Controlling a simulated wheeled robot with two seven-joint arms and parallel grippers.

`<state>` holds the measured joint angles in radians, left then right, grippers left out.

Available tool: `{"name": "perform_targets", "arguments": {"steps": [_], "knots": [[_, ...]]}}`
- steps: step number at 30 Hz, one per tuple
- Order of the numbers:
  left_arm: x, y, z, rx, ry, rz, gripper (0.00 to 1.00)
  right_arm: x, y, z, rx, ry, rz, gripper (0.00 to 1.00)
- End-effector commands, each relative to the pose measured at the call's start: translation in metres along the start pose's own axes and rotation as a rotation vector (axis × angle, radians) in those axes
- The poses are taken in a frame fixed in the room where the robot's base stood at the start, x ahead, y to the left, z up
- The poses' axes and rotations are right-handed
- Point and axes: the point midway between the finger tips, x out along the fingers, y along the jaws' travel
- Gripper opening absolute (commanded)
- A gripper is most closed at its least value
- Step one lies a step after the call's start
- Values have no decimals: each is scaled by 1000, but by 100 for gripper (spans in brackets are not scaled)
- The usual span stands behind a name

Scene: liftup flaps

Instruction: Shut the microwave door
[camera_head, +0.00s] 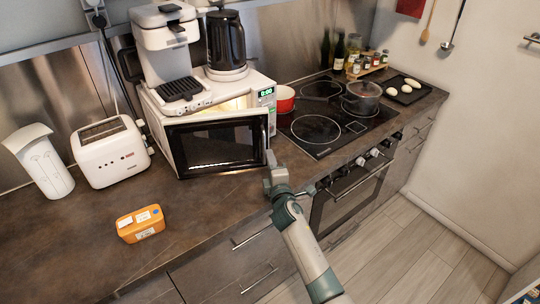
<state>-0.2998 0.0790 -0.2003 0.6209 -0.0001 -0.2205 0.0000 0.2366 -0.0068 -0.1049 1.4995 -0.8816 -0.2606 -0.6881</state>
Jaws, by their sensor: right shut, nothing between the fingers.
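The white microwave (262,80) stands on the counter, with a coffee machine and a kettle on top. Its black-framed door (216,145) is partly open, swung out toward me, and a lit strip of the inside shows above it. A light handle runs down the door's right edge. My right gripper (268,156) is shut and empty, close to the lower right edge of the door; I cannot tell whether it touches. My left gripper is not in view.
An orange box (140,223) lies on the front counter. The cooktop (315,129) with a pot (361,97) is at the right. The counter before the door is bare.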

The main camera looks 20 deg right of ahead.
Motion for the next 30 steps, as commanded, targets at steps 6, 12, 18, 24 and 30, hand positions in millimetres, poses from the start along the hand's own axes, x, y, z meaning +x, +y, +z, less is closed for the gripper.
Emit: {"name": "perform_targets", "arguments": {"steps": [6,12,18,24,30], "knots": [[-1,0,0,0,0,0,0,7,0,-1,1,1,0,0],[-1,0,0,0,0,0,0,7,0,0,1,1,0,0],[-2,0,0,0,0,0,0,10,0,0,-1,10,1,0],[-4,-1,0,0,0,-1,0,25,1,0,-4,57,3,0],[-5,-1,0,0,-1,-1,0,39,0,6,-1,96,1,0]]}}
